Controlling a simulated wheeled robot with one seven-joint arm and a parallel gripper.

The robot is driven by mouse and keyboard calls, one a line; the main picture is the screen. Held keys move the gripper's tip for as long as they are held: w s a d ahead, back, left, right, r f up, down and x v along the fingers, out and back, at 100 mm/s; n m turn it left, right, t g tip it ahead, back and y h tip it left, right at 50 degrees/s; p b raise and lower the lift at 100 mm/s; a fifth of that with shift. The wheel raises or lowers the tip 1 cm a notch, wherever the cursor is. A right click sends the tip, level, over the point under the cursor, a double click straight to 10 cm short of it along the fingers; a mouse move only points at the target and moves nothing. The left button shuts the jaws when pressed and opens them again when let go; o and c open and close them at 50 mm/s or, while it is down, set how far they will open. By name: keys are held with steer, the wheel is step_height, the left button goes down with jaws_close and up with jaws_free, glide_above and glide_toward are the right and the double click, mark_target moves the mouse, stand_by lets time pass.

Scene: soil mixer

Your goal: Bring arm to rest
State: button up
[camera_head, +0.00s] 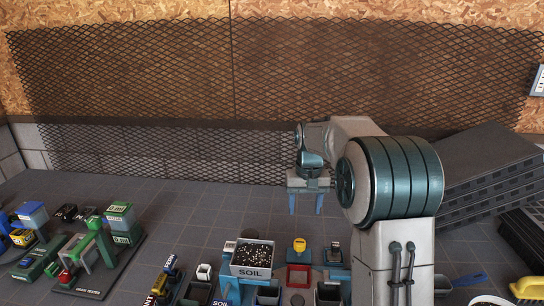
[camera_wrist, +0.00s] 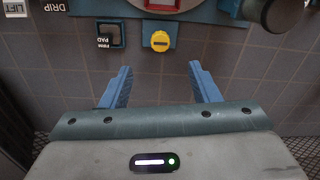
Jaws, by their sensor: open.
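My arm is raised over the back of the tiled surface, with my gripper (camera_head: 306,203) pointing down in the head view. The blue fingers of my gripper (camera_wrist: 162,84) are spread apart in the wrist view, with nothing between them. The soil mixer station (camera_head: 222,288) stands in front of it, with a bin marked SOIL (camera_head: 252,272) full of dark, speckled soil. A red square frame (camera_head: 299,276) sits to the right of the bin. In the wrist view, a yellow knob (camera_wrist: 160,41) and a dark pad (camera_wrist: 110,35) lie beyond the fingertips.
A green testing station (camera_head: 84,280) and several small devices stand at the left. Stacked dark slabs (camera_head: 488,170) lean at the right, near a yellow-backed brush (camera_head: 526,288). A black mesh (camera_head: 130,80) covers the back wall. The tiled floor (camera_head: 215,205) between is clear.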

steer(key=s+r+t+p, duration=0.1)
steer(key=s+r, duration=0.2)
steer(key=s, duration=0.4)
steer(key=s+r+p, duration=0.1)
steer(key=s+r, duration=0.2)
steer(key=s, duration=0.5)
steer(key=s+f+t+p, duration=0.1)
steer(key=s, duration=1.3)
steer(key=shift+s+a+f+t, duration=0.2)
steer(key=shift+s+f+t, duration=0.1)
steer(key=shift+s+f, duration=0.1)
